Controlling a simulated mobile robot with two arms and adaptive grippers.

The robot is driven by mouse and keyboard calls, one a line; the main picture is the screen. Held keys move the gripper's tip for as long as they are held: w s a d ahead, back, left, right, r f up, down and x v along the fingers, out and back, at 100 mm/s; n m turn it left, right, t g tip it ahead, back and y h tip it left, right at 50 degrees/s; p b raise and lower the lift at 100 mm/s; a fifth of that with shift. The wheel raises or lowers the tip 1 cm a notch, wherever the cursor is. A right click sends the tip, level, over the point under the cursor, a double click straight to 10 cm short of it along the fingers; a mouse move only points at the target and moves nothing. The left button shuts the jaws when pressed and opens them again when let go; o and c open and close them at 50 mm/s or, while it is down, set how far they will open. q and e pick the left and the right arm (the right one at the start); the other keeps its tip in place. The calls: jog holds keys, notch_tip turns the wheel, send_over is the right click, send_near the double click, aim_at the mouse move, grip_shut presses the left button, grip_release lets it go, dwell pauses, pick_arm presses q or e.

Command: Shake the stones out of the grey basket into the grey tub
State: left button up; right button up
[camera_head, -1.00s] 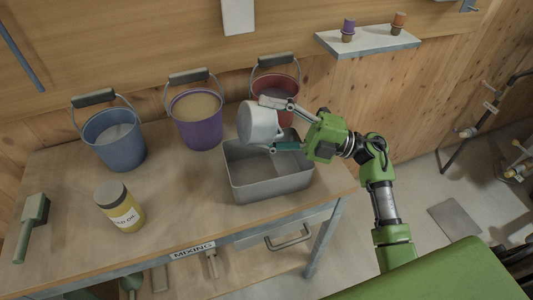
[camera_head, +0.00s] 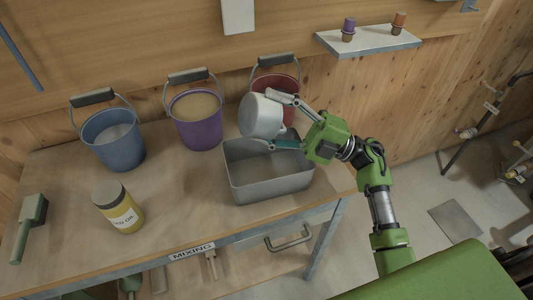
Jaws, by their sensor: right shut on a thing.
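The grey basket (camera_head: 261,116) is a light grey round container, tilted over above the back of the grey tub. My right gripper (camera_head: 284,121) is shut on it from the right, with its fingers at the basket's side. The grey tub (camera_head: 270,187) is a rectangular metal box on the table, below the gripper. Its visible inside looks bare; part of its back is hidden by the basket and gripper. I cannot make out any stones or see inside the basket. My left gripper is not in view.
A blue bucket (camera_head: 115,147), a purple bucket (camera_head: 197,128) and a red bucket (camera_head: 287,109) stand along the wall. A yellow jar (camera_head: 125,217) and a green-handled tool (camera_head: 27,230) are on the left of the wooden table (camera_head: 180,195). The table's middle is clear.

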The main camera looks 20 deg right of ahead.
aim_at(253, 97)
notch_tip(253, 97, up, 4)
jog(key=p, duration=0.2)
jog(key=shift+f+p, duration=0.2)
jog(key=shift+p, duration=0.2)
notch_tip(253, 97, down, 3)
jog(key=b, duration=0.2)
jog(key=shift+f+b, duration=0.1)
jog(key=shift+b, duration=0.25)
